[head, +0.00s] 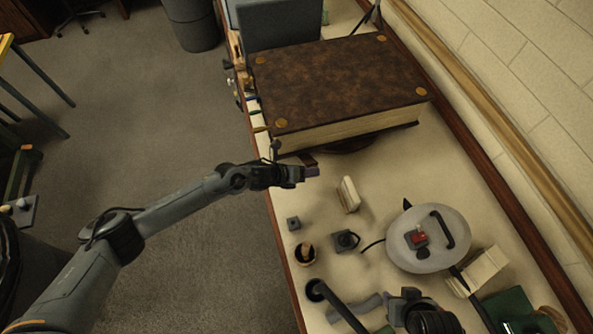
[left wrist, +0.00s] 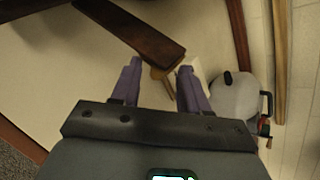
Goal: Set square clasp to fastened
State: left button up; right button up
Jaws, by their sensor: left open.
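The square clasp seems to be on the big brown book (head: 335,80), but its shape is not clear. In the left wrist view a dark brown strap (left wrist: 130,28) slants down from the top. A small tan piece (left wrist: 160,77) lies below its end, between my fingers in the picture. My left gripper (head: 312,171) is open beside the book's near edge; its two purple fingers (left wrist: 158,85) stand apart. The strap's end (head: 307,159) shows dark red just behind the fingertips. I cannot tell whether they touch it. A dark jointed shape at the bottom may be my right arm.
A pale upright block (head: 348,195) stands right of my left gripper. Small items line the table's left edge.

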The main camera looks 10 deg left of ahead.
pick_arm(q)
jog(key=v, duration=1)
jog(key=shift+a, duration=0.2)
jog(key=shift+s, duration=0.15)
